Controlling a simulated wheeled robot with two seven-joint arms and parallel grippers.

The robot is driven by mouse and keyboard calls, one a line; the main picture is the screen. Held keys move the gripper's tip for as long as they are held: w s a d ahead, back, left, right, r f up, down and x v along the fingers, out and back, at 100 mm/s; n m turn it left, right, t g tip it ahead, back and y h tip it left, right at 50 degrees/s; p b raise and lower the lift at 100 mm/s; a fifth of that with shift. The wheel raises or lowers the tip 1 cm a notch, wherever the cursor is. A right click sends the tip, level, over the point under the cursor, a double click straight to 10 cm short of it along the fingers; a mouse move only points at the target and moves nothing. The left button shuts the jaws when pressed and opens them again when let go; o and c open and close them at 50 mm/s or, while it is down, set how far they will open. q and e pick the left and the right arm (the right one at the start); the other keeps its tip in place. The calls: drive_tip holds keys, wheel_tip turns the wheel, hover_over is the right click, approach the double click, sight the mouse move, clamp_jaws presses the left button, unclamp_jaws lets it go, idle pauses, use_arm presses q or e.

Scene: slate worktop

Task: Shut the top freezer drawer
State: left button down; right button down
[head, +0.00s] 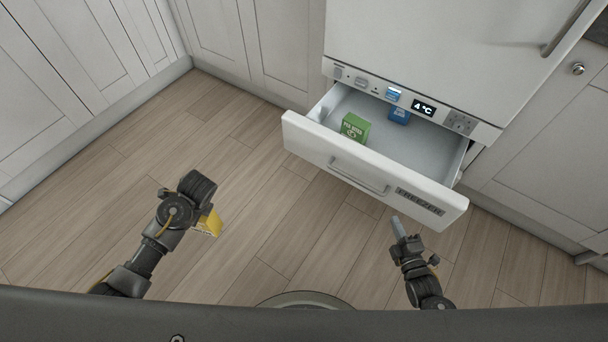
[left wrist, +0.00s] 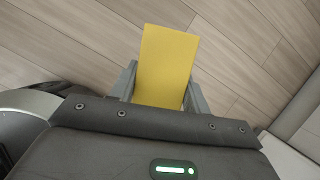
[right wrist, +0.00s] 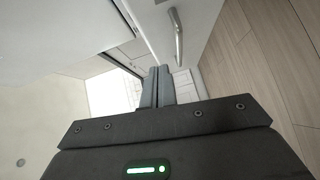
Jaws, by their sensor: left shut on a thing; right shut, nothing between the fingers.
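The top freezer drawer (head: 377,173) is pulled out from the white fridge, with a metal bar handle (head: 358,176) and a FREEZER label on its front. A green box (head: 355,127) and a blue box (head: 400,115) are inside it. The handle also shows in the right wrist view (right wrist: 178,35). My right gripper (head: 397,222) is shut and empty, just in front of the drawer's right part, below the label. My left gripper (head: 212,215) is shut on a yellow box (left wrist: 165,65), off to the left of the drawer above the floor.
The fridge door (head: 430,50) above the drawer is closed, with a control strip reading 4 °C below it. White cabinets (head: 60,80) line the left and back, and another stands at right (head: 550,150). The wood floor (head: 230,140) between left arm and drawer is clear.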

wheel_tip(320, 180, up, 2)
drive_tip(key=n+t, duration=0.1)
use_arm(q)
wheel_tip(320, 180, down, 2)
drive_tip(key=shift+f+b, duration=0.1)
drive_tip(key=shift+b, duration=0.75)
use_arm(e)
approach(387, 172)
drive_tip(key=w+a, duration=0.3)
use_arm(q)
drive_tip(key=shift+f, duration=0.2)
use_arm(e)
drive_tip(key=shift+w+d, duration=0.55)
drive_tip(key=shift+w, duration=0.35)
drive_tip(key=shift+w+d, duration=0.3)
drive_tip(key=shift+w, duration=0.25)
use_arm(q)
drive_tip(key=shift+f, duration=0.1)
use_arm(e)
drive_tip(key=shift+d, duration=0.1)
